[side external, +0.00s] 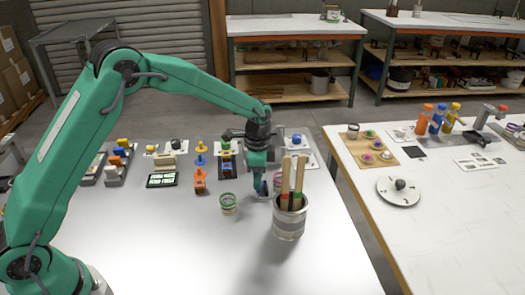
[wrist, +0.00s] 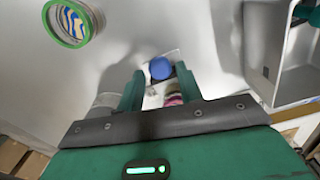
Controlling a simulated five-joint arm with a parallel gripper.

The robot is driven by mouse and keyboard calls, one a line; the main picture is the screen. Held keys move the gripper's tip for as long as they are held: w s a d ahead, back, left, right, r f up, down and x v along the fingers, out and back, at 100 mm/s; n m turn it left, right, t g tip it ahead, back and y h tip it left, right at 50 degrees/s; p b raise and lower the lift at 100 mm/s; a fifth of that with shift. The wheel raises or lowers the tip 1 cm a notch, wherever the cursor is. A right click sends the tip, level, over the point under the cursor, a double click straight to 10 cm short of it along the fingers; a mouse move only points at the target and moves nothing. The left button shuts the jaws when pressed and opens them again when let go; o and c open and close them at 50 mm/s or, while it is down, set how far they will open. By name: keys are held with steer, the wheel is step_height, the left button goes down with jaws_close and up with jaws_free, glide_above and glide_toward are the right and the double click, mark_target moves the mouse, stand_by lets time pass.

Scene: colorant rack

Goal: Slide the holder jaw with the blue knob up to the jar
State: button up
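In the wrist view a round blue knob (wrist: 160,68) shows just beyond and between my fingertips, over a dark block on a pale plate. My gripper (wrist: 159,82) is open, with a finger on each side of the knob's line; I cannot tell whether either touches it. A small pink-and-white jar (wrist: 173,98) is partly hidden between the fingers. In the side view my gripper (side external: 262,188) points down low over the table, beside a pink-banded jar (side external: 279,180). The holder jaw is mostly hidden there behind the gripper and a can.
A metal can (side external: 289,220) with wooden sticks stands close to the right of my gripper. A green-rimmed jar (side external: 228,203) stands to the left and also shows in the wrist view (wrist: 72,22). An orange piece (side external: 199,181) is farther left. The front table is clear.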

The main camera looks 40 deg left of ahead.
steer(key=shift+f, duration=0.55)
jaws_close()
steer(key=shift+w+d, duration=0.7)
steer(key=shift+d, duration=0.05)
jaws_free()
